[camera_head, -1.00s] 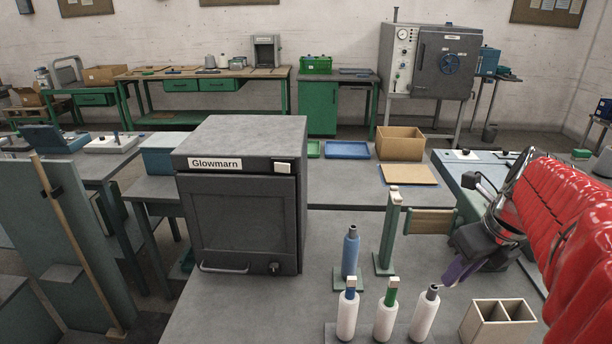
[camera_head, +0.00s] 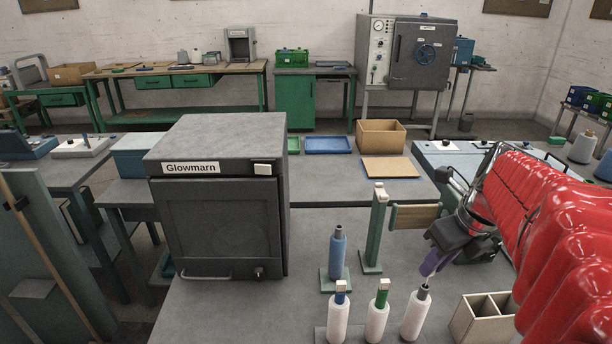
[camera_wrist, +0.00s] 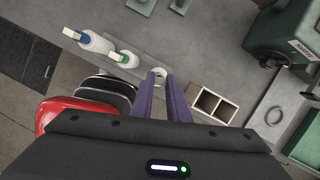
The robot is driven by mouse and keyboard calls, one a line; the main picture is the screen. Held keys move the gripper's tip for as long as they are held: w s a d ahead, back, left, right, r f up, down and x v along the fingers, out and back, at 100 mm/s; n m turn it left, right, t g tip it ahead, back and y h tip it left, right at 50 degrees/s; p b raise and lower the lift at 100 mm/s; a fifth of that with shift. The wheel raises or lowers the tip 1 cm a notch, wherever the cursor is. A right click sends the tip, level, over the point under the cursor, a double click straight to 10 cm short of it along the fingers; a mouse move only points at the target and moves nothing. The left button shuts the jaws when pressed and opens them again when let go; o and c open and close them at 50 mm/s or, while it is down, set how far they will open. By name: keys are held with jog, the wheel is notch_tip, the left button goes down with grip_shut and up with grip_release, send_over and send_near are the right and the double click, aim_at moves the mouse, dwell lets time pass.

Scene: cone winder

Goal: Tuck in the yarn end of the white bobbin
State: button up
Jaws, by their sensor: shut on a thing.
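Three white bobbins stand upright in a row on a grey base strip at the front of the table. One has a blue top (camera_head: 338,318), one a green top (camera_head: 377,320). The rightmost white bobbin (camera_head: 415,316) has a dark grey top. My gripper (camera_head: 427,276) points its purple fingers down, its tips just above that dark top. It is shut, apparently on the thin yarn end, which is too small to make out clearly. In the wrist view my gripper's tips (camera_wrist: 161,80) overlap this bobbin's top (camera_wrist: 159,72), partly hiding the bobbin.
A two-compartment box (camera_head: 480,318) stands just right of the bobbins. The grey Glowmarn cabinet (camera_head: 215,215) fills the left. The table between cabinet and bobbins is clear.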

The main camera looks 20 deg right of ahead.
jog(key=shift+f, duration=1.15)
jog(key=shift+f, duration=0.5)
dwell(0.9)
jog(key=o, duration=0.8)
jog(key=shift+c, duration=0.2)
jog(key=shift+o, duration=0.6)
jog(key=o, duration=0.4)
jog(key=shift+c, duration=0.2)
jog(key=shift+r, duration=0.1)
jog(key=shift+r, duration=3.4)
